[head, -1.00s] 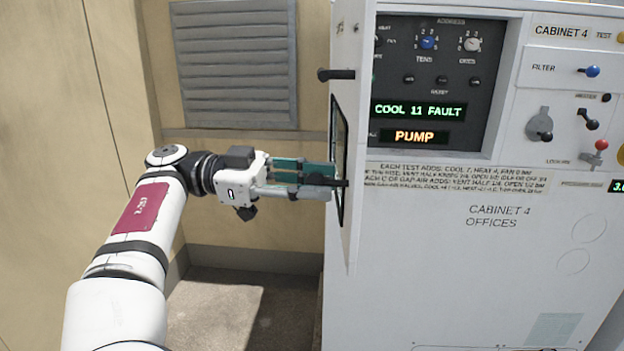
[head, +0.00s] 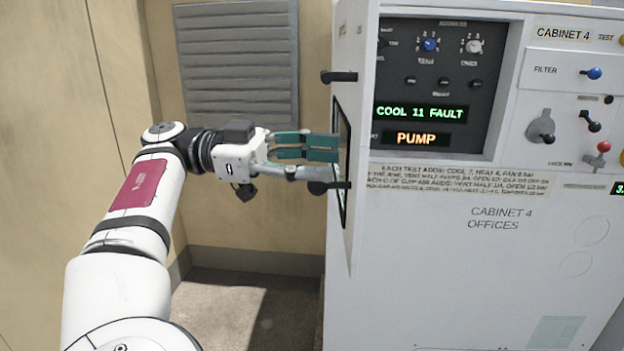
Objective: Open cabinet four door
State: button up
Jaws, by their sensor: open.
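The cabinet four door (head: 352,120) stands swung open, seen nearly edge-on at the left side of the recess of cabinet 4 (head: 440,260). Two dark handle ends (head: 338,77) stick out to the left from its outer face, one high and one low. My gripper (head: 322,158) is open, its teal-padded fingers pointing right at the door's outer face, close to the lower handle end (head: 330,187). I cannot tell whether the fingers touch the door. Nothing is held between them.
Inside the recess a dark panel (head: 440,85) shows knobs and lit signs reading "COOL 11 FAULT" and "PUMP". Levers and a blue knob (head: 594,73) sit to the right. A louvred vent (head: 238,60) is on the wall behind my arm. The floor (head: 240,310) left of the cabinet is clear.

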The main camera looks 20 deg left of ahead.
jog(key=shift+d+r, duration=0.1)
jog(key=shift+r, duration=2.9)
jog(key=shift+s, duration=0.1)
